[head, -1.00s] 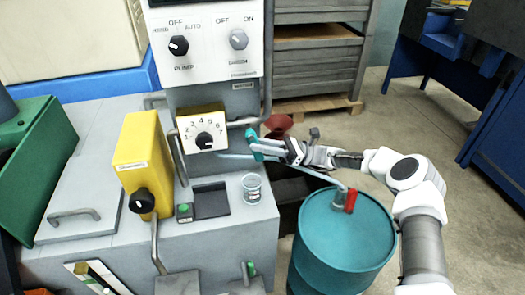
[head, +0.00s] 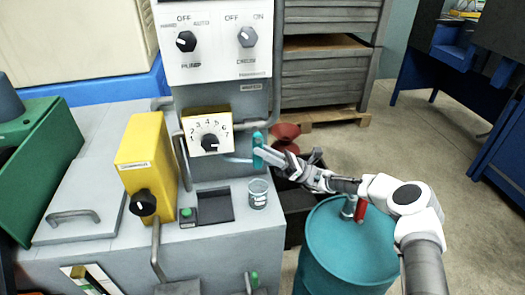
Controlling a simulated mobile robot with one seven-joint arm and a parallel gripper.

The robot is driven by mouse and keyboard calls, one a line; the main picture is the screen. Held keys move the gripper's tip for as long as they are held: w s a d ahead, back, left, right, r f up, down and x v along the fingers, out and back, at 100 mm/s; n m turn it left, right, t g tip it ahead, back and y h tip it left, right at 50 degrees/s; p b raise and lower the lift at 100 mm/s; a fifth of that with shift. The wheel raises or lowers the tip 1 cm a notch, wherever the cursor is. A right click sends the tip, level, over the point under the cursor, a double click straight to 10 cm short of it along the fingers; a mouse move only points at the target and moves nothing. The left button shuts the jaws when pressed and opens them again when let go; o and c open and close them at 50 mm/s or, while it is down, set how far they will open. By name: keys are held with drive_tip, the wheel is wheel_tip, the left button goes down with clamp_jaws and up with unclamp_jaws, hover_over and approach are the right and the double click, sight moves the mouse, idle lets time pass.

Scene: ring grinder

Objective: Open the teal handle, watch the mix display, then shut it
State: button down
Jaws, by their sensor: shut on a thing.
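The teal handle (head: 258,150) stands roughly upright on the grey machine's right side, beside the yellow dial box. My gripper (head: 262,155) reaches in from the right and is shut on the handle; its fingers hide part of it. A pale blue pipe (head: 237,160) runs to the handle from the left. A clear beaker (head: 258,193) stands on the machine top below the handle. The yellow box (head: 207,132) has a white dial face numbered 1 to 7 with a black knob. I cannot tell which part is the mix display.
A teal drum (head: 345,250) with a red-handled tap (head: 361,208) stands below my arm. A red funnel (head: 285,132) is behind my gripper. Open floor lies at right.

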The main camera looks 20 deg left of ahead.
drive_tip(key=c, duration=0.8)
unclamp_jaws()
drive_tip(key=shift+o, duration=0.2)
wheel_tip(320, 180, up, 5)
drive_tip(key=shift+p, duration=1.15)
drive_tip(key=d+r+p, duration=0.3)
drive_tip(key=d+r, duration=0.3)
drive_tip(key=d, duration=0.5)
drive_tip(key=shift+w+d, duration=0.25)
drive_tip(key=shift+w, duration=0.15)
